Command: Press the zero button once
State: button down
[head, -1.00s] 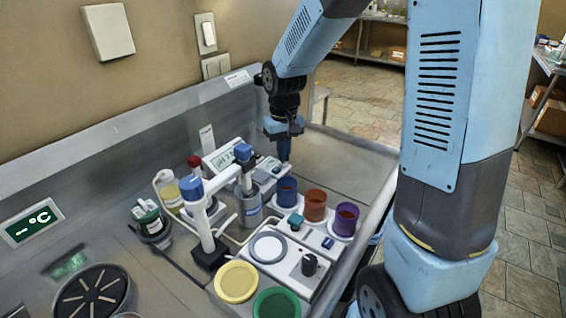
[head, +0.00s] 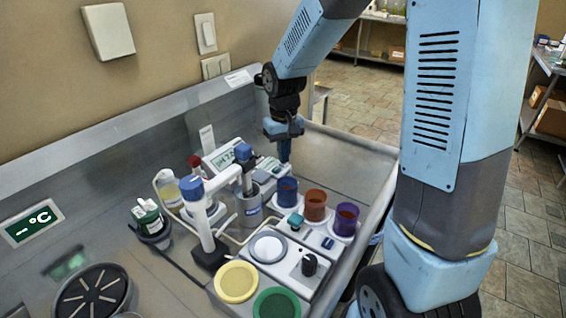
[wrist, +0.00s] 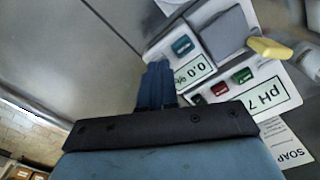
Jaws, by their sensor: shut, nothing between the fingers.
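My gripper (head: 285,158) is shut and empty, pointing down at the back of the metal bench. In the wrist view its blue fingertips (wrist: 157,68) lie together beside a small white device. That device has a display reading 0.0 (wrist: 193,72) and a teal button (wrist: 182,46). The fingertips appear just left of the display and below the button in the picture. Any label on the button is too small to read, and I cannot tell whether the fingertips touch the device. In the head view my gripper partly hides this device.
A pH meter (wrist: 265,96) with red (wrist: 219,89) and green (wrist: 242,76) buttons stands close by. Blue (head: 287,191), orange (head: 315,205) and purple (head: 345,220) cups stand in front of my gripper. A blue-capped stand (head: 203,217) is at left. Bare bench lies behind right.

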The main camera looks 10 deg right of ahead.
jog(key=shift+r, duration=2.6)
